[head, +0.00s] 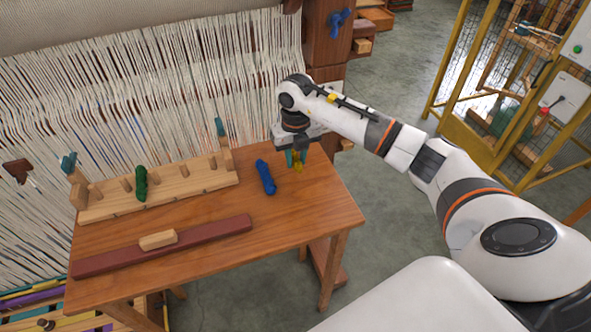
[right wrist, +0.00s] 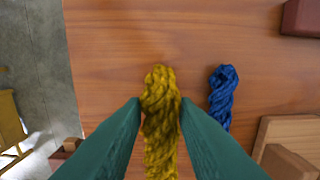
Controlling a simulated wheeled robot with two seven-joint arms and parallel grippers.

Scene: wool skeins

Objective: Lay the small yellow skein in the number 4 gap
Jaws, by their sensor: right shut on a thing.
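The small yellow skein (head: 299,166) is between the teal fingers of my right gripper (head: 296,157), at the table's back right. In the right wrist view the yellow skein (right wrist: 160,90) is gripped by both fingertips (right wrist: 160,104) and its far end sticks out beyond them. I cannot tell whether it touches the table. The wooden rack (head: 205,185) with upright pegs stands at the table's back left. A green skein (head: 141,184) sits between pegs in its left part; gaps to the right look empty. No gap numbers are readable. My left gripper is not in view.
A blue skein (head: 265,177) lies on the table (head: 300,215) between rack and gripper; it also shows in the wrist view (right wrist: 222,95). A dark red bar (head: 210,236) with a small wooden block (head: 158,240) lies in front. Loom threads (head: 200,80) hang behind.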

